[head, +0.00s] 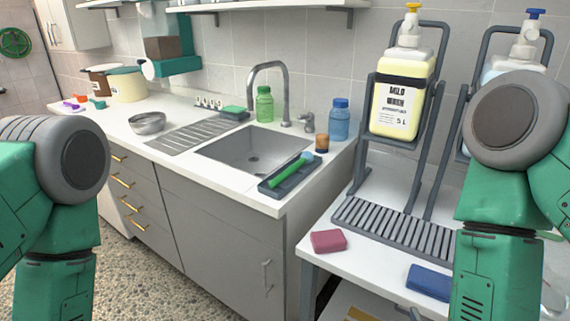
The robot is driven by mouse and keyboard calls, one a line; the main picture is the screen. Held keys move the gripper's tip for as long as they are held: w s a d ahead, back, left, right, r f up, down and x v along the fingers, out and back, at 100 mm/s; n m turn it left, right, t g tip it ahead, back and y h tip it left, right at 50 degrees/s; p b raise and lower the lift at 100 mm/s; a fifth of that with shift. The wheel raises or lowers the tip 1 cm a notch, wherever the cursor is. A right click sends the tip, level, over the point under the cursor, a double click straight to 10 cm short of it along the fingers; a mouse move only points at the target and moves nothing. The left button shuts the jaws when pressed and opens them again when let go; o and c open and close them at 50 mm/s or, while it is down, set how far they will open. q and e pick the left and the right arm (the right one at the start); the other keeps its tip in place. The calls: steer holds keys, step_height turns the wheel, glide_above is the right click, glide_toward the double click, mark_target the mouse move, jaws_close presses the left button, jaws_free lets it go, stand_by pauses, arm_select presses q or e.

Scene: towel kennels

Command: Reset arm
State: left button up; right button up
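My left arm shows at the left edge of the head view, a green link with a grey round joint. My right arm shows at the right edge in the same way. Both arms run down out of the bottom of the picture. Neither gripper is in view, so I cannot see whether they are open, shut or holding anything. My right arm hides part of the right-hand table and the lower part of a second pump bottle (521,50).
Ahead is a white counter with a sink (255,150), a steel bowl (147,123), a green bottle (264,105), a blue bottle (339,117) and a dark tray (273,190). A yellow jug (396,100) stands in a rack. A red sponge (328,241) and blue sponge (430,282) lie below.

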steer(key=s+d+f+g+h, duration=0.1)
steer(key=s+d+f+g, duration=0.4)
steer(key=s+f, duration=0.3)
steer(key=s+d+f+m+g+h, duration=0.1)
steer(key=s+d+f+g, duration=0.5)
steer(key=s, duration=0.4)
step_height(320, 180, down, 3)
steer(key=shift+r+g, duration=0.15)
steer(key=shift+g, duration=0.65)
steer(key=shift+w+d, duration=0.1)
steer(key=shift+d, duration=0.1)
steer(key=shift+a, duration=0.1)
